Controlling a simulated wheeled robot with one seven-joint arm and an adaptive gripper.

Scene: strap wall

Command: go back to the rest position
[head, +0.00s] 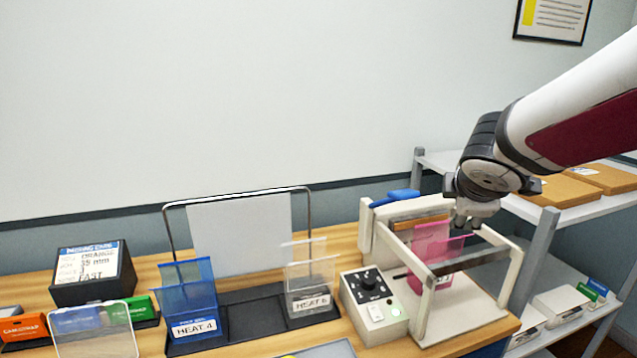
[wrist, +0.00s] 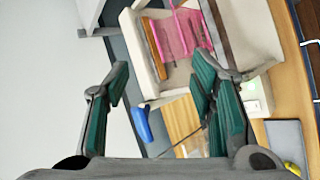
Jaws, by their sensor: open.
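My gripper (head: 474,218) is at the right in the head view, over the cream frame machine (head: 508,285). In the wrist view its two green-padded fingers (wrist: 165,105) are wide apart with nothing between them. A pink translucent piece (head: 432,250) stands in the machine, just below and left of the fingertips. It also shows in the wrist view (wrist: 184,32), beyond the fingers. I cannot tell from the head view how far the fingertips are from the pink piece.
A control box (head: 373,303) with a black knob adjoins the machine. A black stand (head: 253,311) holds blue and clear pieces labelled HEAT. A card box (head: 94,275) and small colored boxes are at the left. Shelves (head: 560,208) stand at the right.

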